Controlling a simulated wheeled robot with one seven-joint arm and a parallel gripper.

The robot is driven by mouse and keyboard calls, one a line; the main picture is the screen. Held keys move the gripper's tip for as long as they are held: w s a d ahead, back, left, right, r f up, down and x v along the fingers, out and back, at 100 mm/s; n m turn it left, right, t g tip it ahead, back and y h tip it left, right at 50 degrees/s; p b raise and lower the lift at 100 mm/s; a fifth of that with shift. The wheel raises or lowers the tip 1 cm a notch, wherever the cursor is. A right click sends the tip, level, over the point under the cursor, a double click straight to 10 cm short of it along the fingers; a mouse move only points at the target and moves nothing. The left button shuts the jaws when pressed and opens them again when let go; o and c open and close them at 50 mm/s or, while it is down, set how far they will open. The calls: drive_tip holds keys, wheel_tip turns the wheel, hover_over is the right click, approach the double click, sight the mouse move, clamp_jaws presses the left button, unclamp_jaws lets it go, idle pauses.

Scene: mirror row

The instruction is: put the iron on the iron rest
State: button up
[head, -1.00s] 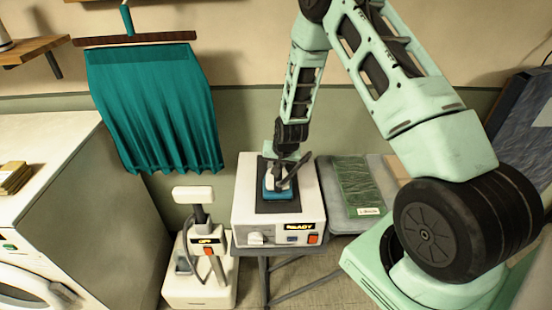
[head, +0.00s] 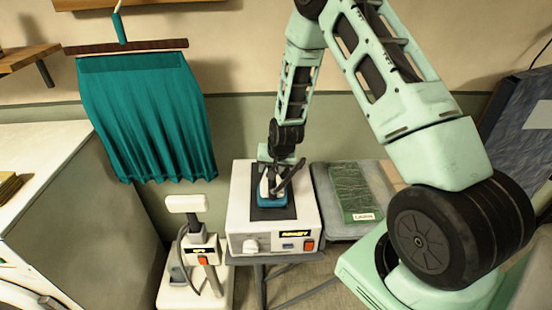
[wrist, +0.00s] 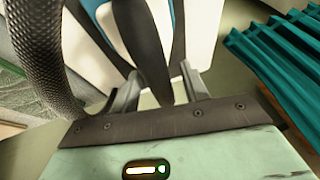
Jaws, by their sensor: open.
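The iron (head: 273,199), with a blue base and a white and dark upper part, sits flat on the dark pad (head: 257,211) of a white box (head: 241,216) with a lit display; this seems to be the iron rest. My gripper (head: 275,170) is just above the iron, partly hidden by the arm and the iron's dark parts. In the wrist view my gripper (wrist: 160,78) has its fingers apart, with the iron's dark handle (wrist: 143,42) reaching between them. I cannot tell whether the fingers touch it.
A white steamer-like unit (head: 190,290) stands left of the box. A teal cloth (head: 147,120) hangs behind it. A dark ribbed hose (wrist: 40,50) crosses the wrist view's left side.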

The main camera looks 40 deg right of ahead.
drive_tip(key=d+b+v, duration=0.1)
drive_tip(key=b+v, duration=0.2)
drive_tip(key=v, duration=0.7)
drive_tip(key=s+a+r+n+g+y, duration=0.1)
drive_tip(key=s+a+r+n, duration=0.2)
drive_tip(key=a, duration=0.4)
drive_tip(key=s+a+r+n+g+y, duration=0.1)
drive_tip(key=s+a+r+n, duration=0.1)
drive_tip(key=s+a, duration=0.45)
drive_tip(key=s+a+r+n+g+y, duration=0.1)
drive_tip(key=s+a+r+n, duration=0.15)
drive_tip(key=a, duration=0.65)
drive_tip(key=s+a+r+n+g, duration=0.1)
drive_tip(key=s+a+n, duration=0.1)
drive_tip(key=s, duration=0.6)
drive_tip(key=s+a+r+n+g+h, duration=0.1)
drive_tip(key=s+a+r+n, duration=0.1)
drive_tip(key=s+n, duration=0.3)
drive_tip(key=s+a, duration=0.1)
drive_tip(key=s, duration=0.2)
drive_tip(key=shift+s+r+h, duration=0.2)
drive_tip(key=shift+h, duration=0.1)
drive_tip(key=shift+a+f+n, duration=0.1)
drive_tip(key=shift+n, duration=0.15)
